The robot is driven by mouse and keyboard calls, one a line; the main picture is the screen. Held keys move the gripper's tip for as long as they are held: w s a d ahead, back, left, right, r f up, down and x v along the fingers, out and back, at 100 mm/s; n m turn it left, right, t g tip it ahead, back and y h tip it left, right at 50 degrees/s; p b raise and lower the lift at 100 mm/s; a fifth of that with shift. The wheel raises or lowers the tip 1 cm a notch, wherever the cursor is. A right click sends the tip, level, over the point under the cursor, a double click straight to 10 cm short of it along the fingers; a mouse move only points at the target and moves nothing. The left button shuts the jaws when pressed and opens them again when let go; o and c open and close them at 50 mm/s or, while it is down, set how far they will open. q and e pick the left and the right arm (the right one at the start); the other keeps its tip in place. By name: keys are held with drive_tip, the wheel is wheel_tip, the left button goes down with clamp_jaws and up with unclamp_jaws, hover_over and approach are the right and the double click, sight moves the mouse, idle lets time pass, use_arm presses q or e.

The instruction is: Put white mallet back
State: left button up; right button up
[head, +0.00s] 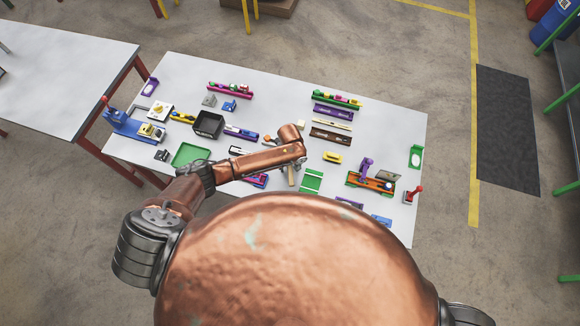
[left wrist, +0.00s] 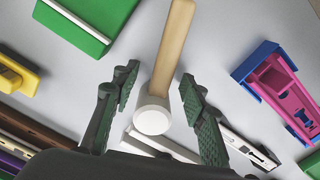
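The white mallet has a white round head (left wrist: 152,116) and a light wooden handle (left wrist: 175,45) that runs up and away in the left wrist view. In the head view only part of a wooden handle (head: 291,176) shows beside my left wrist. My left gripper (left wrist: 160,82) is open, with one dark ridged finger on each side of the mallet. Grey gaps show between the fingers and the mallet, so I see no grip. In the head view the left gripper is mostly hidden under my copper arm. My right gripper is not in view.
A pink and blue slide piece (left wrist: 280,85) lies right of the mallet, a green part (left wrist: 88,22) left. A pale bar (left wrist: 160,146) lies close to the mallet head. The white table (head: 400,125) holds many parts, including a black bin (head: 208,125) and green tray (head: 190,154).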

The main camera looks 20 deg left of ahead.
use_arm(q)
drive_tip(key=shift+r, duration=0.1)
drive_tip(key=shift+r, duration=3.65)
